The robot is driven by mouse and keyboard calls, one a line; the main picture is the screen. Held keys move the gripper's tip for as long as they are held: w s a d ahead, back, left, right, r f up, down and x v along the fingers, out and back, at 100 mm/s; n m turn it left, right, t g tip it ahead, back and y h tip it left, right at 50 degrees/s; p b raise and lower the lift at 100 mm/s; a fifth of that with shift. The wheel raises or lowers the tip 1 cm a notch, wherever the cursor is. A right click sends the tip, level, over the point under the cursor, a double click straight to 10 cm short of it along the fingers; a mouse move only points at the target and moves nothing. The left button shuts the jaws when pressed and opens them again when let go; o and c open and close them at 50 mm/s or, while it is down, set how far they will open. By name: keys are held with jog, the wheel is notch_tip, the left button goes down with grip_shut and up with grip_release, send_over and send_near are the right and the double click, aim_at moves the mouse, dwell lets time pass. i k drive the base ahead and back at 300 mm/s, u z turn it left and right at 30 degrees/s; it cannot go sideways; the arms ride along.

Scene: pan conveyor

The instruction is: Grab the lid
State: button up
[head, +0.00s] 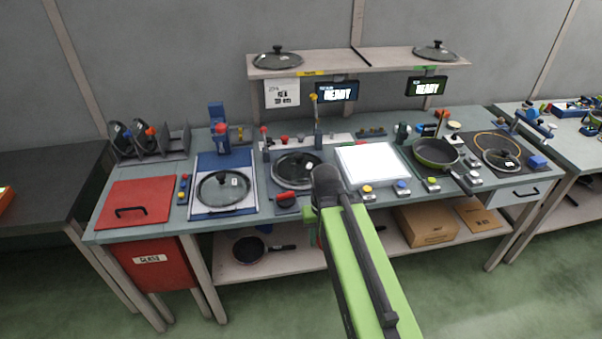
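Several glass lids with dark knobs are in the head view, and I cannot tell which one the task means. One lid (209,194) lies on a blue and white board at the left of the bench. Another lid (283,169) sits over a round dark piece left of the white panel. Two lids lie on the upper shelf, a left lid (289,63) and a right lid (447,56). One more lid (491,162) lies at the right end. Lids also stand in a rack (175,147) at the back left. My green arm reaches up from below; my gripper's fingers do not show.
A lit white panel (372,163) is mid-bench, with an open green-rimmed pan (435,150) to its right. A red board (112,205) with a black handle is at the left. The upper shelf (350,62) has free room between its lids. Boxes and a pan are on the lower shelf.

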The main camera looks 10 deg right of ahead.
aim_at(295, 168)
jog(key=u, duration=0.65)
jog(key=k, duration=0.1)
jog(key=u, duration=3)
jog(key=k, duration=0.85)
jog(key=z, duration=1.8)
jog(key=i, duration=1)
